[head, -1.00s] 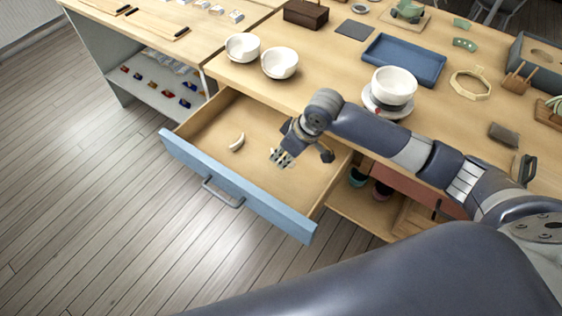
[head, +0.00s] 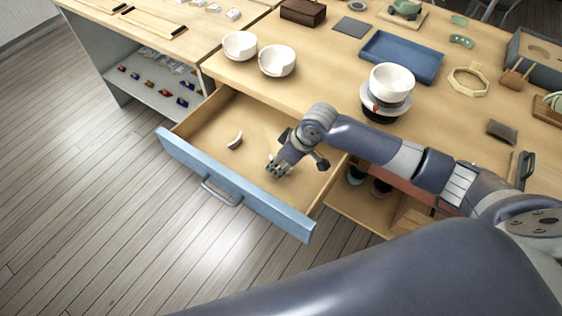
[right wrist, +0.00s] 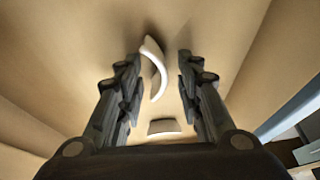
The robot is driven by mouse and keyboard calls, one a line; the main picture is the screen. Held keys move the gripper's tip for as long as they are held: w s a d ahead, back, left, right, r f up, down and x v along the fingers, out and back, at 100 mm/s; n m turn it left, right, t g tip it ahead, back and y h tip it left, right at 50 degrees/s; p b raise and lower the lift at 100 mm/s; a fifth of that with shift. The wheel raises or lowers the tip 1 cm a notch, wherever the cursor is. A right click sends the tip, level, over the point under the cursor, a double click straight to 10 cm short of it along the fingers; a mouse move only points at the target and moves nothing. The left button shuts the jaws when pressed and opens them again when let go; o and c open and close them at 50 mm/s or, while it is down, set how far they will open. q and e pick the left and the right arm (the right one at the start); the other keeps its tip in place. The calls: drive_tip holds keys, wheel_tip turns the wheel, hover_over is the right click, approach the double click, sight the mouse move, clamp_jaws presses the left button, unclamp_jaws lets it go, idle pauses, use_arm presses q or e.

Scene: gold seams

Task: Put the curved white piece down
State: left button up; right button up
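A curved white piece (head: 235,140) lies in the open drawer (head: 180,150), left of my right gripper (head: 278,170). My right gripper is low inside the drawer, fingers pointing down. In the right wrist view the fingers of my right gripper (right wrist: 158,60) stand apart, with a visible gap. A curved white piece (right wrist: 159,78) shows between them, nearer the left finger and apparently touching neither. A smaller white piece (right wrist: 163,127) lies closer to the palm. Whether the curved piece in the wrist view is the one seen from the head is unclear. My left gripper is not seen.
The blue drawer front (head: 235,190) and the drawer walls surround my right gripper. On the tabletop above are two white bowls (head: 240,45) (head: 277,60), a white cup (head: 391,82) on a saucer with a dark shape beneath, and a blue tray (head: 402,58).

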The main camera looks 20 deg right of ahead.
drive_tip(key=shift+r, duration=0.1)
drive_tip(key=shift+r, duration=0.25)
drive_tip(key=v, duration=1.1)
drive_tip(key=shift+s+d+r+p, duration=0.2)
drive_tip(key=shift+r+p, duration=0.1)
drive_tip(key=shift+p, duration=0.15)
